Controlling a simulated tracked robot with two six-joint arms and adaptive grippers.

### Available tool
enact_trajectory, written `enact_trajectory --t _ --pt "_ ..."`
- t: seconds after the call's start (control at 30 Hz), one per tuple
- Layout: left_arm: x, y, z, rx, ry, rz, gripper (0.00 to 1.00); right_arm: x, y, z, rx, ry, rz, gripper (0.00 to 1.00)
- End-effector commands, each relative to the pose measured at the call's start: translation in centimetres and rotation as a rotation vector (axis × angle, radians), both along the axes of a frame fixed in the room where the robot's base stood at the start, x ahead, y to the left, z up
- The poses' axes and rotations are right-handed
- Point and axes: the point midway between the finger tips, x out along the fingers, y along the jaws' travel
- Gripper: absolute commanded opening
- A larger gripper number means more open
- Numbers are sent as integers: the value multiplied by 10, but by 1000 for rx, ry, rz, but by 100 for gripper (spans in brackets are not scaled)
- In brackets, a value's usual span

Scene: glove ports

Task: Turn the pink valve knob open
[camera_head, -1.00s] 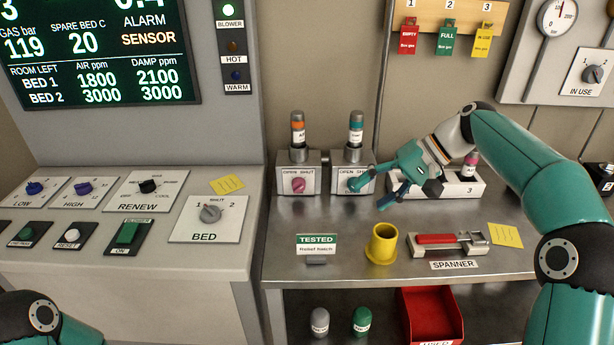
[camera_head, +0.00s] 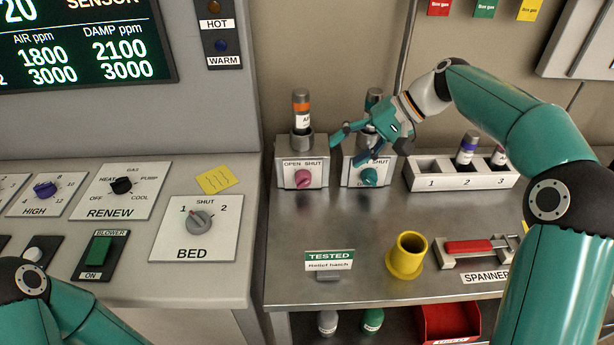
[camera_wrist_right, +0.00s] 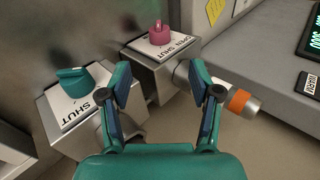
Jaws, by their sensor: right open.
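The pink valve knob (camera_head: 303,178) sits on the front plate of the left valve block, under the words OPEN SHUT. It also shows in the right wrist view (camera_wrist_right: 158,33), beyond my fingers and apart from them. A teal knob (camera_head: 369,177) is on the matching block to its right, and it shows at left in the wrist view (camera_wrist_right: 75,80). My right gripper (camera_head: 352,147) is open and empty, in front of the teal knob's block, up and to the right of the pink knob. My left gripper is out of view; only part of my left arm shows.
An orange-banded cylinder (camera_head: 301,112) stands on the pink knob's block. A white rack (camera_head: 424,183) with cylinders is to the right. A yellow cup (camera_head: 407,257), a TESTED sign (camera_head: 330,260) and a spanner holder (camera_head: 511,251) are on the bench. The bench before the knobs is clear.

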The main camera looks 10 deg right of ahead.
Motion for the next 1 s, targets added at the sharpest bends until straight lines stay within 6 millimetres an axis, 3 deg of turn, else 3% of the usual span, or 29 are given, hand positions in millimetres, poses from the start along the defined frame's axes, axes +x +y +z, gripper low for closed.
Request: enact_trajectory --t 0.5,0.7,1.0 --pt "0 0 1 0 -1 0 62 21 69 -75 0 4 -2 63" --pt "0 0 2 0 -1 0 62 25 81 -87 1 2 -4 63" --pt "0 0 1 0 -1 0 62 26 82 -90 0 1 -4 63"
